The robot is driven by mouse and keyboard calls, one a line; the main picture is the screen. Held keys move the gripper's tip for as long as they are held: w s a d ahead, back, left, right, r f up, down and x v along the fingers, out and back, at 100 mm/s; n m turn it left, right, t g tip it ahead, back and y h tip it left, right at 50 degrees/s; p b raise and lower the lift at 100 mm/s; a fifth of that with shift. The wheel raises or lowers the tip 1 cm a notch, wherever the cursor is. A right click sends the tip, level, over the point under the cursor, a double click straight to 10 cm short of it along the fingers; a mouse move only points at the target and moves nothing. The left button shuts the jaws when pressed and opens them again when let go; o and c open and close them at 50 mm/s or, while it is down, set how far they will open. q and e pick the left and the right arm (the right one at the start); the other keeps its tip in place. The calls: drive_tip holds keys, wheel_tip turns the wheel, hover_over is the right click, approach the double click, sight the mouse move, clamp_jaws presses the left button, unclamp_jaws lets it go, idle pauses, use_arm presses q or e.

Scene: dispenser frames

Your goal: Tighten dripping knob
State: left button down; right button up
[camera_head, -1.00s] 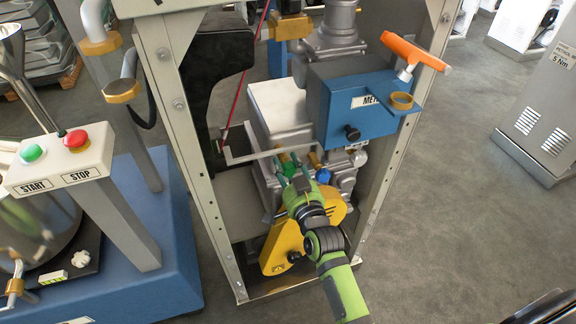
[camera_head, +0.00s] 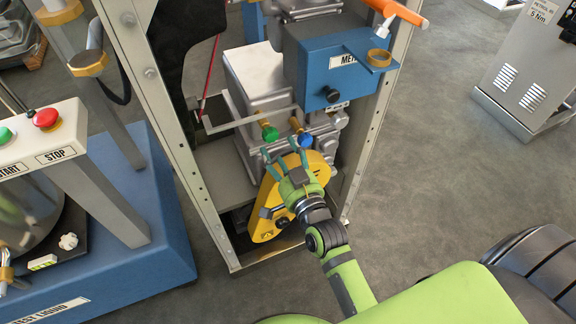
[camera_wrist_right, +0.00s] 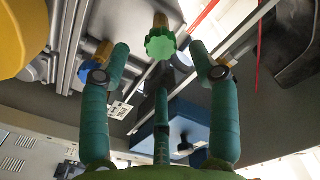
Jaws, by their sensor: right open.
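A green knob (camera_head: 270,134) on a brass valve sits low on the grey metal machinery inside the frame. A blue knob (camera_head: 305,140) on a brass valve sits just right of it. My right gripper (camera_head: 285,156) is open and empty just below and in front of both knobs. In the right wrist view the green knob (camera_wrist_right: 160,44) shows in the gap between the spread fingertips, seemingly beyond them. There the blue knob (camera_wrist_right: 85,72) is partly hidden behind the left finger. I cannot make out a drip at either knob. My left gripper is not in view.
A blue meter box (camera_head: 318,62) with a black knob (camera_head: 332,94) hangs above the valves. A yellow cover (camera_head: 266,220) lies below. Frame posts (camera_head: 376,110) bound both sides. A START/STOP stand (camera_head: 50,145) is at left. Floor at right (camera_head: 430,170) is clear.

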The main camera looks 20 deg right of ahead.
drive_tip(key=shift+s+d, duration=0.1)
drive_tip(key=shift+s, duration=2.15)
